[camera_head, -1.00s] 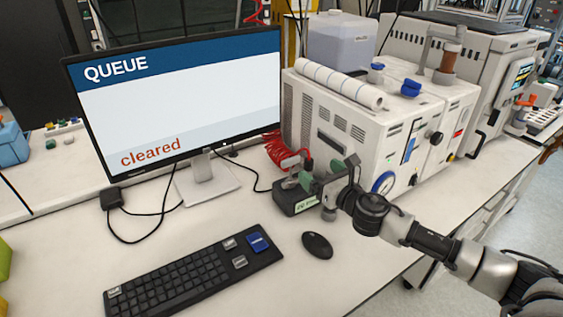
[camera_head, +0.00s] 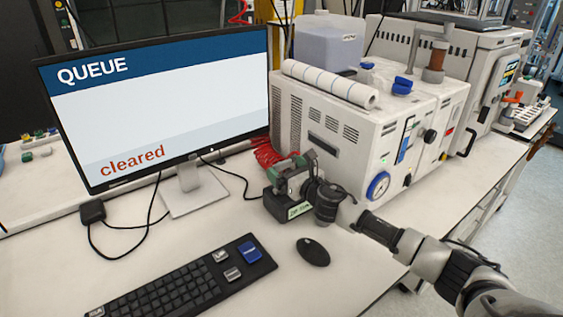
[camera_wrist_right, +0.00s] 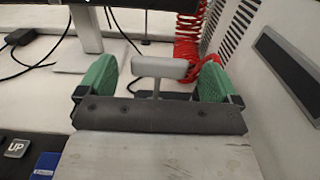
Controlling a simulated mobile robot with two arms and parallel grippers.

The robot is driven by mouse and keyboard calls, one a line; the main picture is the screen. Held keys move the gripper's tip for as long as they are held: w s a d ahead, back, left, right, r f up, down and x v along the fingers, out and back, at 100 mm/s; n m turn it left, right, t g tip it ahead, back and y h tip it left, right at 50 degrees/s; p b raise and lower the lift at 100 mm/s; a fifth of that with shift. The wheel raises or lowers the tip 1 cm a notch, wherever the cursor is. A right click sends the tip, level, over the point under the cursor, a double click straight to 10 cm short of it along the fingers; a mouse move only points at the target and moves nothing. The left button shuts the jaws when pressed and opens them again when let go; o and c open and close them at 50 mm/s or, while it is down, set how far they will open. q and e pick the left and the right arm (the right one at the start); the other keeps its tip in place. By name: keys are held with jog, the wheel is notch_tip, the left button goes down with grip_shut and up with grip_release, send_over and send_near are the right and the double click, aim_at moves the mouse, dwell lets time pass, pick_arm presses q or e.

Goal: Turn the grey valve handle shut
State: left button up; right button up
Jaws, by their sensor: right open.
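The grey valve handle (camera_wrist_right: 158,68) is a T shape in the right wrist view, its flat crossbar on a thin stem. It lies between the green finger pads of my right gripper (camera_wrist_right: 155,80). The crossbar's right end is close to the right pad, with a wider gap on the left; I cannot tell whether it touches. In the head view my right gripper (camera_head: 290,174) is open over a black block (camera_head: 288,205) with a pale green label, and it largely hides the handle there. My left gripper is not in view.
A white reactor cabinet (camera_head: 345,120) with a gauge stands just right of the gripper. Red coiled hose (camera_head: 262,152) lies behind it. A monitor (camera_head: 165,105), keyboard (camera_head: 190,280) and mouse (camera_head: 313,252) are to the left and in front. Bare bench lies around the mouse.

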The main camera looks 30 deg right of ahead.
jog(key=shift+w+a, duration=0.2)
jog(key=shift+w, duration=1.2)
jog(key=c, duration=0.9)
jog(key=shift+c, duration=0.2)
